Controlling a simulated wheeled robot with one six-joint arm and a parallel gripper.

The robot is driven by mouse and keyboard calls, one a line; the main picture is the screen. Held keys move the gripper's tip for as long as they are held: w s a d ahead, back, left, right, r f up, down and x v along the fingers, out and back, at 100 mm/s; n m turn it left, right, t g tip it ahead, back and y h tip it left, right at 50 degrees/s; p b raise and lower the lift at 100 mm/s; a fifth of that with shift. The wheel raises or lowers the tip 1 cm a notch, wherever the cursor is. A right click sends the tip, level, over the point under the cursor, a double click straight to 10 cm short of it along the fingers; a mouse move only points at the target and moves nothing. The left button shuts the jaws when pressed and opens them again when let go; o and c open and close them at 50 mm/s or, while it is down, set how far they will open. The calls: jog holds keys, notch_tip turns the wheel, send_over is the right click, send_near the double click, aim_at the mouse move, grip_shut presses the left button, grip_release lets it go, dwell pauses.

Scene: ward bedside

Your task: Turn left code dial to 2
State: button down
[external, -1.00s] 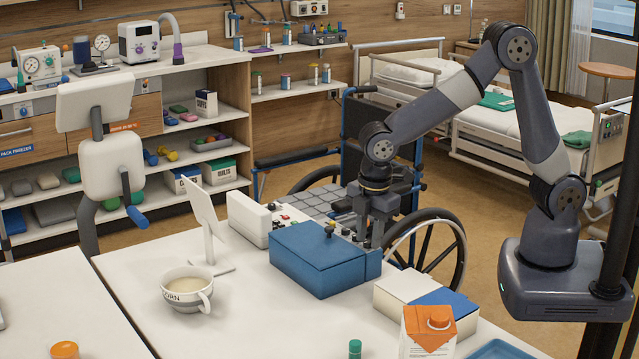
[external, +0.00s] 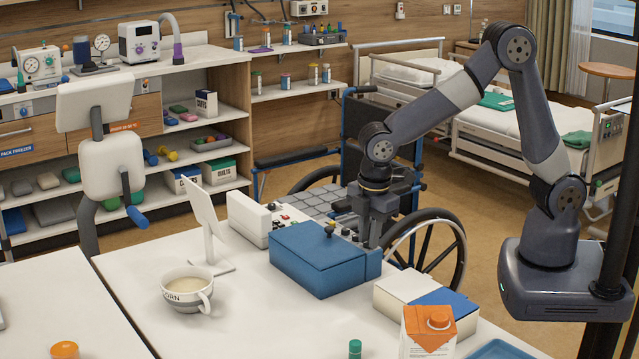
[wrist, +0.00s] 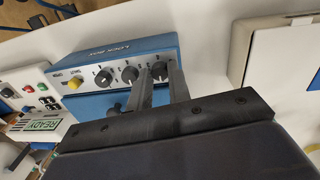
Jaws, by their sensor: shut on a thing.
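The blue lock box (external: 325,262) stands on the white table in the external view. In the wrist view its face (wrist: 118,57) shows a row of dark dials: one at the left (wrist: 103,78), one in the middle (wrist: 130,73) and one at the right (wrist: 159,70). My gripper (wrist: 161,80) is shut on the right-hand dial of that row, one finger on each side of it. The fingers partly cover this dial, and I cannot read its setting. In the external view my gripper (external: 369,243) points down just behind the box, its fingertips partly hidden.
A control panel with a READY display (wrist: 43,124) is beside the box. A white and blue box (external: 425,303), an orange-topped carton (external: 428,333) and a cup (external: 186,290) stand on the table. A wheelchair (external: 440,250) is behind.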

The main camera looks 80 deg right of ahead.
jog(key=m, duration=0.5)
jog(key=shift+m, duration=0.3)
jog(key=m, duration=0.5)
jog(key=shift+w+a+g, duration=0.1)
jog(key=shift+g, duration=0.2)
jog(key=shift+m, duration=0.3)
jog(key=c, duration=1.6)
grip_release()
notch_tip(320, 180, up, 11)
jog(key=shift+a, duration=0.4)
jog(key=shift+f, duration=0.2)
